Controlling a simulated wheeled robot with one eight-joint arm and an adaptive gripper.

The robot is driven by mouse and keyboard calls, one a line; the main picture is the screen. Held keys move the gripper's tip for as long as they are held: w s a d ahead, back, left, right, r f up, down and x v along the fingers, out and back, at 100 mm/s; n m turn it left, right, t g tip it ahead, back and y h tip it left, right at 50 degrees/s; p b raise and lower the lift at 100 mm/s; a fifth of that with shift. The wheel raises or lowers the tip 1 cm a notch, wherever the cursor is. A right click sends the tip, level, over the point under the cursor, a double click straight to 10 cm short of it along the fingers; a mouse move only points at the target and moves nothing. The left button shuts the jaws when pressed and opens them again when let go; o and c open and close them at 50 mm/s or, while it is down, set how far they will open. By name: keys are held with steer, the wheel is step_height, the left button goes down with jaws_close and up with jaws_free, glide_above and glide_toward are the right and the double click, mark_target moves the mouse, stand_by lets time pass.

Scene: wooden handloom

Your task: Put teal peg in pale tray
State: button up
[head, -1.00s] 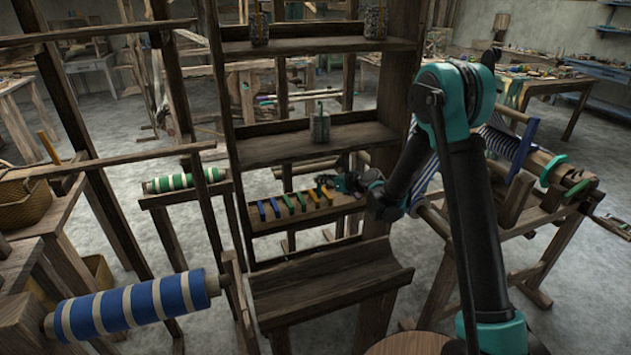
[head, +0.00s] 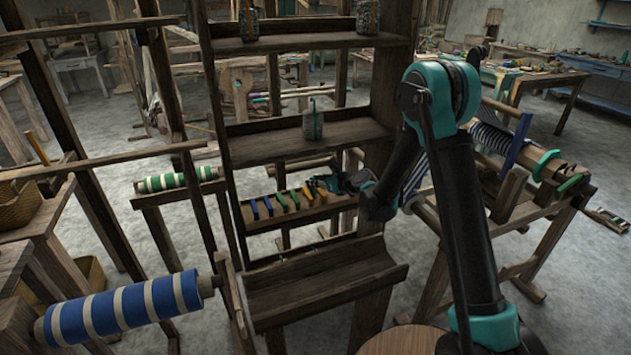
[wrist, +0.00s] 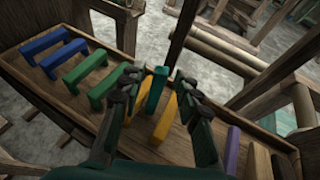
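The teal peg (wrist: 154,92) stands up among the pegs on a brown wooden peg shelf (wrist: 85,134), in the wrist view. It is between the two fingers of my gripper (wrist: 156,84), with a gap on each side. My gripper is open. In the head view my gripper (head: 322,184) is over the right part of the shelf, close to the yellow pegs; the teal peg cannot be made out there. I cannot identify a pale tray in either view.
Yellow pegs (wrist: 165,116) stand right beside the teal peg. Green pegs (wrist: 106,88) and blue pegs (wrist: 62,60) stand to the left, a purple peg (wrist: 232,150) to the right. A shelf with a jar (head: 313,122) is above. A striped roller (head: 125,307) is front left.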

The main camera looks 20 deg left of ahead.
steer(key=s+d+r+n+h, duration=0.1)
steer(key=s+d+r+n, duration=0.1)
steer(key=s+d, duration=0.3)
steer(key=s+d+r+n+h, duration=0.1)
steer(key=s+d+r+n, duration=0.1)
steer(key=d, duration=0.5)
steer(key=s+d+r+n+h, duration=0.1)
steer(key=s+d+r+n, duration=0.2)
steer(key=d, duration=0.4)
steer(key=s+d+f+n+g+h, duration=0.1)
steer(key=s+d+n+h, duration=0.3)
steer(key=s+d+n, duration=0.4)
steer(key=s+d+f+n+g+h, duration=0.1)
steer(key=s+d+f+n+h, duration=0.3)
steer(key=s+d+n, duration=0.5)
steer(key=s+d, duration=0.7)
steer(key=d, duration=0.2)
steer(key=shift+g+h, duration=0.3)
